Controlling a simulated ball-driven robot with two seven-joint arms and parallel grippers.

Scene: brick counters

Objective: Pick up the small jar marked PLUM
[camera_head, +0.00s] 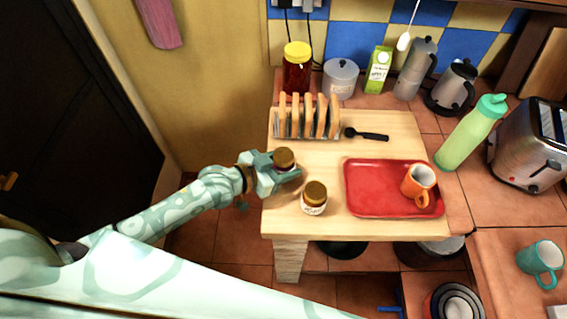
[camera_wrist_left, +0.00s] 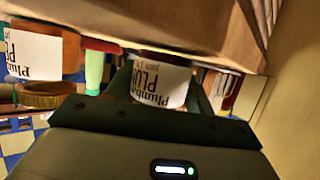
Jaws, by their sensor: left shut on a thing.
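My left gripper (camera_head: 283,172) is shut around a small jar (camera_head: 284,158) with a brown lid, at the left side of the wooden board. In the left wrist view this jar (camera_wrist_left: 160,82) appears upside down between the fingers, and its white label reads PLUM. It is hard to tell whether the jar touches the board. A second small brown-lidded jar (camera_head: 314,197) stands on the board just in front and to the right. In the left wrist view this second jar (camera_wrist_left: 38,55) shows a white label, cut off by the frame edge. My right gripper is not in view.
A red tray (camera_head: 365,203) with an orange mug (camera_head: 418,183) lies to the right. A toast rack (camera_head: 308,120) and a black spoon (camera_head: 368,135) are behind. A tall yellow-lidded jar (camera_head: 297,70) stands at the back. A green bottle (camera_head: 468,135) stands right of the board. The middle of the board is clear.

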